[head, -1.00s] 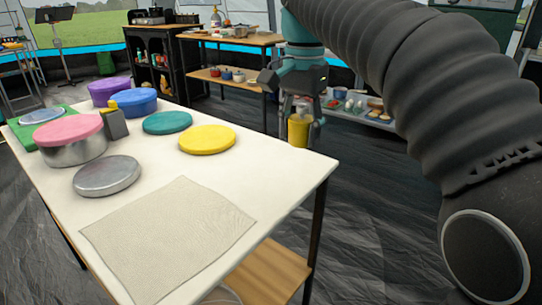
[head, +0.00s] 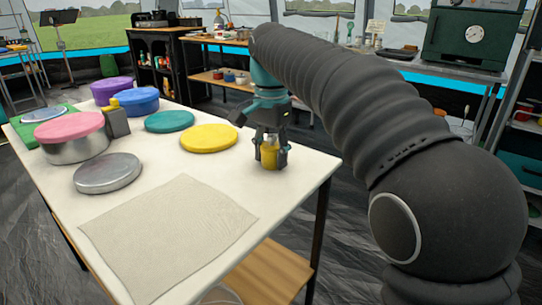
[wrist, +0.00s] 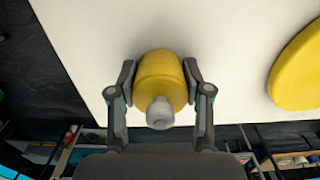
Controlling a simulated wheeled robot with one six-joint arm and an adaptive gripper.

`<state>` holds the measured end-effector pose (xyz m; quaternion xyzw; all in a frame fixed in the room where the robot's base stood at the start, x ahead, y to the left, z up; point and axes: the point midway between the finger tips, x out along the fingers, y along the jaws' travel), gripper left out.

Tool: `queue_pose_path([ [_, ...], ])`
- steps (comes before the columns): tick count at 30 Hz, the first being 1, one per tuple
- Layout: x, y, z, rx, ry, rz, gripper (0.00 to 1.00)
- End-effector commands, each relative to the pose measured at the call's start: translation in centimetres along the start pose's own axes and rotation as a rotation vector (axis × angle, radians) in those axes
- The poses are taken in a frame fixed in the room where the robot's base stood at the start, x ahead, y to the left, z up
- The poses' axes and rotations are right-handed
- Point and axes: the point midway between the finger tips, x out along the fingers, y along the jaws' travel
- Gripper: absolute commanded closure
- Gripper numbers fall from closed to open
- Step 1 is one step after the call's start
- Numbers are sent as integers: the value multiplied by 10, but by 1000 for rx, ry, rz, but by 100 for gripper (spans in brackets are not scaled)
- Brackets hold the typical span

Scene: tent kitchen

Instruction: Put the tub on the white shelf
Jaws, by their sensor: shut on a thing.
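My gripper (head: 270,163) is shut on a small yellow tub (head: 269,152). In the wrist view the tub (wrist: 160,78) sits between both fingers, with a pale grey knob-like end toward the camera. The tub is over the right part of a white tabletop (head: 235,170), near its edge. I cannot tell whether its base touches the surface. The fingers hide part of its sides. I cannot tell for certain which surface is the white shelf.
A yellow lid (head: 209,138) lies left of my gripper, with a teal lid (head: 169,121) beyond. A pink-lidded pot (head: 75,150), a grey lid (head: 107,173), a blue tub (head: 138,104) and a purple tub (head: 110,90) stand further left. A cloth (head: 165,240) covers the front. Bare white surface surrounds the gripper.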

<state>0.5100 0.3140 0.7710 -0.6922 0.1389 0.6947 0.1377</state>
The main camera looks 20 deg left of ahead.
Motion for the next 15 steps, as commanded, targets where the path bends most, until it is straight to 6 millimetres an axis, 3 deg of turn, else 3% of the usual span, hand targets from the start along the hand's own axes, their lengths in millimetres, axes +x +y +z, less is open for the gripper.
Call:
queue_pose_path([
  [8,1,0,0,0,1,-1,95],
  [9,2,0,0,0,0,-1,48],
  [12,1,0,0,0,1,-1,26],
  [15,1,0,0,0,1,-1,26],
])
